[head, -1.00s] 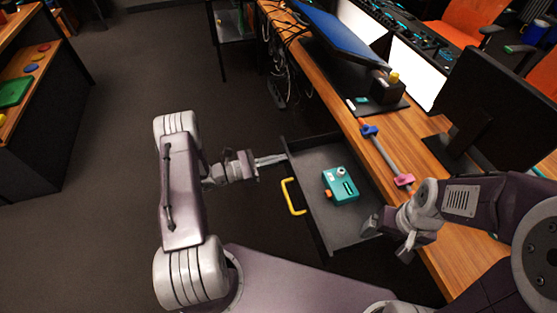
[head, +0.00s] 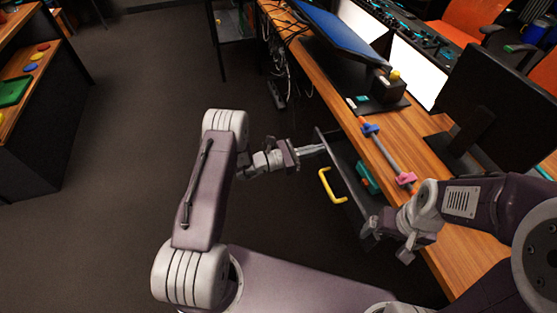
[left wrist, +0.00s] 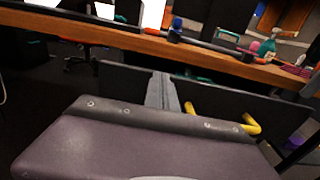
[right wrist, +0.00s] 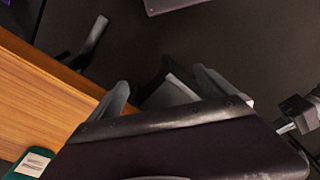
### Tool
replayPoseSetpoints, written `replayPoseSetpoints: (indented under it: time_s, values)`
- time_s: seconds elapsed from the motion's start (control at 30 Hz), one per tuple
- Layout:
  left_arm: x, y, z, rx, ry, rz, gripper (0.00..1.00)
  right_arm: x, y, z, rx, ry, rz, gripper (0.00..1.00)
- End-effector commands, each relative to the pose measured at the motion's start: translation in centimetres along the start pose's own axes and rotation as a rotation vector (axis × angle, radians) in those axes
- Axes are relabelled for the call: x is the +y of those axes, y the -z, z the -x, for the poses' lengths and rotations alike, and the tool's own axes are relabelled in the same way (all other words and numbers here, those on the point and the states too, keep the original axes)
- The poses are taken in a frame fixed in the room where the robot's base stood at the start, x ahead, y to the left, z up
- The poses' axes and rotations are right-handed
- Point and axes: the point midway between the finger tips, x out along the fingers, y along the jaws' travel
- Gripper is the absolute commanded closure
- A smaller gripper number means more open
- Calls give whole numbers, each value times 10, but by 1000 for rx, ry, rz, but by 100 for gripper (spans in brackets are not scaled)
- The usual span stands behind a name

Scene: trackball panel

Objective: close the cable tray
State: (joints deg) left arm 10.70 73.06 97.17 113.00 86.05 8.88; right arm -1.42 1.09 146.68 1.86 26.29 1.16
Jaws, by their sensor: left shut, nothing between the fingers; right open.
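The cable tray (head: 343,152) is a dark drawer under the desk, with a yellow handle (head: 326,187) on its front. Only a narrow strip of its inside shows past the desk edge, so it stands partly open. A teal device (head: 366,180) lies inside, partly hidden by the desk. My left gripper (head: 322,148) is shut and empty, its tips at the far end of the tray's front. In the left wrist view the fingers (left wrist: 161,90) point at the dark front panel (left wrist: 120,78). My right gripper (head: 372,228) is open beside the tray's near end; contact cannot be told.
The wooden desk (head: 440,240) carries a bar with blue and pink clamps (head: 388,153), monitors and a black box (head: 388,88). Cables hang below its far end. The floor (head: 120,150) to the left is clear.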

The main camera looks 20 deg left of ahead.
Motion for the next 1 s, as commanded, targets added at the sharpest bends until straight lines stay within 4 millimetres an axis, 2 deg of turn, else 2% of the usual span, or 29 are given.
replayPoseSetpoints:
  time_s: [0.03, 0.2, 0.4, 0.63, 1.0]
  values:
    - [-1, 2, -10, -1, 4, -1, 100, 0, 0, -4, 0, 0, 0, 6]
    - [-1, 2, -34, -1, 3, -1, 100, 0, -1, -11, 0, 0, 0, 6]
    - [-1, 0, -49, -1, 1, 2, 100, 0, -1, -14, 0, 0, 0, 6]
    - [-1, -1, -52, -3, 0, 2, 100, 0, -1, -14, 0, 0, 0, 6]
    - [3, 0, -48, -2, 0, 1, 100, 0, -2, -16, 0, 0, 0, 6]
